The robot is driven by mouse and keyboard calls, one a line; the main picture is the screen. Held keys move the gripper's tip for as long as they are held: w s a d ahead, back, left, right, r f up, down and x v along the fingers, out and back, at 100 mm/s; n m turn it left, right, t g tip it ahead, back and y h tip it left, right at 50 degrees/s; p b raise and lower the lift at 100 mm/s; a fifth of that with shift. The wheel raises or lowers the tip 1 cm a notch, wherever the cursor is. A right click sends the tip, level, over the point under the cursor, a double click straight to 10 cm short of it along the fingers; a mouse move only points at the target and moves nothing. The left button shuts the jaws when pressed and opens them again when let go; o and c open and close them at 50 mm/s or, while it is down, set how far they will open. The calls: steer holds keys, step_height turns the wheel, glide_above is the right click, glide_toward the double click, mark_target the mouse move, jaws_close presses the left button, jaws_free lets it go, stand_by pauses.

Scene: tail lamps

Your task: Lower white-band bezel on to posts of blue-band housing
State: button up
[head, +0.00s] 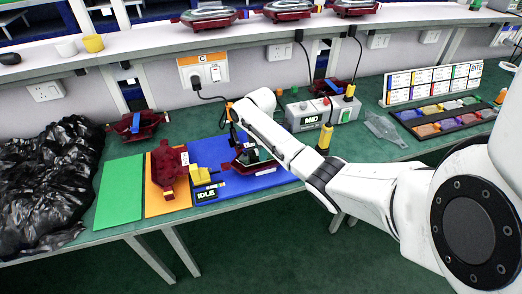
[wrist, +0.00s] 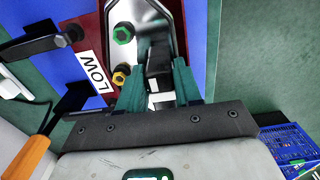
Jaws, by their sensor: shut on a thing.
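My gripper (wrist: 160,85) is shut on a dark block at the end of a chrome-rimmed grey bezel (wrist: 152,18) in the wrist view. A dark red housing (wrist: 88,45) with a white LOW label lies under and beside the bezel. A green hex fitting (wrist: 123,34) and a yellow one (wrist: 121,76) show by the bezel's left rim. I cannot tell whether the bezel touches the housing or is apart from it. In the head view my gripper (head: 250,153) is over the housing (head: 233,166) on the blue mat (head: 208,152).
A dark red unit (head: 168,163) sits on the orange mat, left of the blue one. The green mat (head: 119,190) is bare. A yellow block (head: 200,174) and IDLE display (head: 207,194) stand at the blue mat's front. A grey MID box (head: 305,115) stands behind my arm.

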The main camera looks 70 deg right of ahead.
steer(key=shift+f, duration=0.15)
stand_by(0.7)
steer(key=shift+f+b, duration=0.85)
steer(key=shift+f, duration=0.5)
steer(key=o, duration=1.2)
steer(key=shift+c, duration=0.2)
step_height(320, 180, up, 11)
steer(key=shift+w+d+f+b, duration=0.1)
steer(key=shift+b, duration=0.25)
